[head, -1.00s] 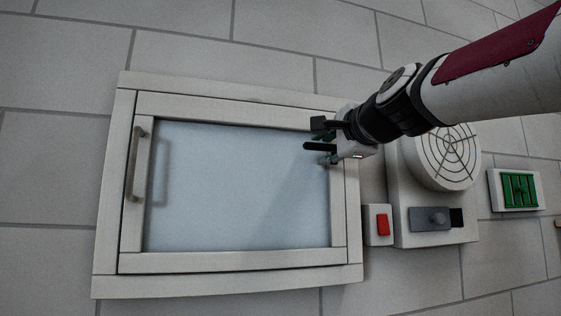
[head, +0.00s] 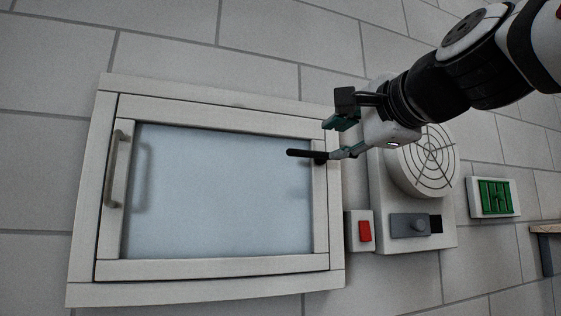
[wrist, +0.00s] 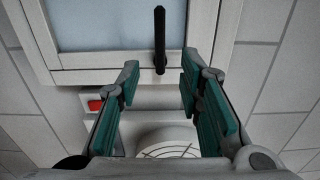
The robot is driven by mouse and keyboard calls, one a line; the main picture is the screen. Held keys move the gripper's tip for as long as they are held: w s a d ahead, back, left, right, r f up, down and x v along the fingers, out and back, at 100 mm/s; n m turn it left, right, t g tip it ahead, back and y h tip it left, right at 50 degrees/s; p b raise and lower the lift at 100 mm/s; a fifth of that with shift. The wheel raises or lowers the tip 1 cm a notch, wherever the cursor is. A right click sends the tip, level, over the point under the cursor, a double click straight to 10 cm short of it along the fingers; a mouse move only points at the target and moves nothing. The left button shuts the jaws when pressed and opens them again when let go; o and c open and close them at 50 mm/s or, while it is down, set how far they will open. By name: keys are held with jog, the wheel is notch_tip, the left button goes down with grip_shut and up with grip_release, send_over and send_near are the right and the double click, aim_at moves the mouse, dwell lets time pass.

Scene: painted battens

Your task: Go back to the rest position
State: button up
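My gripper (head: 330,140) is open and empty in front of the right side of a white-framed window (head: 82,200). In the wrist view, the teal pads of my gripper (wrist: 160,78) stand well apart. A black lever (head: 302,153) is fixed on the window's right frame and points left over the pane in the head view. In the wrist view the lever (wrist: 159,35) lies beyond the fingertips, and I see no contact. The window looks closed. Its bluish pane (head: 215,195) is clear of my arm.
A grey bar handle (head: 117,170) is on the window's left side. Right of the window are a red switch (head: 365,231), a round vent (head: 428,160) with a grey slider (head: 410,225) below, and a green grille (head: 495,196). A wooden edge (head: 546,229) shows far right.

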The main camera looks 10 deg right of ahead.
dwell(0.4)
jog(key=s+f+n+g+h, duration=0.1)
jog(key=s+f+n+g, duration=0.3)
jog(key=f, duration=1)
jog(key=s+d+f+n+g+h, duration=0.1)
jog(key=s+f+n+g, duration=0.3)
jog(key=f, duration=1.1)
jog(key=s+f+n+g+h, duration=0.1)
jog(key=s+f+n+g, duration=0.3)
jog(key=s+f+n, duration=0.4)
notch_tip(320, 180, down, 7)
jog(key=shift+d+f+b, duration=0.1)
jog(key=shift+d+b, duration=0.3)
jog(key=shift+s, duration=0.1)
